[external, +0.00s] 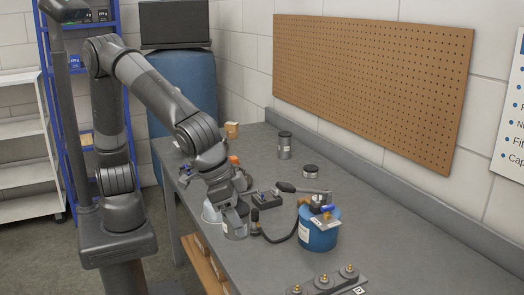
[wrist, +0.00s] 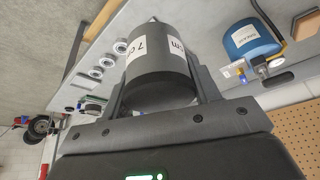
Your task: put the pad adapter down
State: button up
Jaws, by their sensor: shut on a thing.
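The pad adapter appears to be the dark grey cylinder (wrist: 160,82) with white labels, one reading "7 c…", in the wrist view. My gripper (wrist: 160,92) is shut on it, one finger on each side. In the external view the cylinder (external: 235,232) is below my gripper (external: 234,212), near the left edge of the grey workbench (external: 350,205), partly hidden by the fingers. I cannot tell whether its base touches the bench.
A blue grease tub (external: 318,236) with fittings on top stands to the right, with a black hose beside it. A dark block (external: 266,199) lies behind.

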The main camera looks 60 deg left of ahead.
aim_at(244, 206)
jog(key=r, duration=0.3)
jog(key=shift+w+r, duration=0.15)
jog(key=shift+w, duration=0.25)
jog(key=w+a+n+y, duration=0.1)
jog(key=w+a+n, duration=0.15)
jog(key=w, duration=0.95)
jog(key=w+a+n+y, duration=0.15)
jog(key=w+a, duration=0.25)
jog(key=w, duration=0.8)
jog(key=w+a+n+y, duration=0.1)
jog(key=w+a+n, duration=0.4)
jog(key=w+a, duration=1.5)
notch_tip(244, 206, down, 11)
jog(key=w, duration=0.1)
jog(key=w+a+f, duration=0.7)
jog(key=shift+w+a, duration=0.15)
jog(key=shift+w, duration=0.15)
jog(key=shift+w+a+f, duration=0.15)
jog(key=shift+f, duration=2)
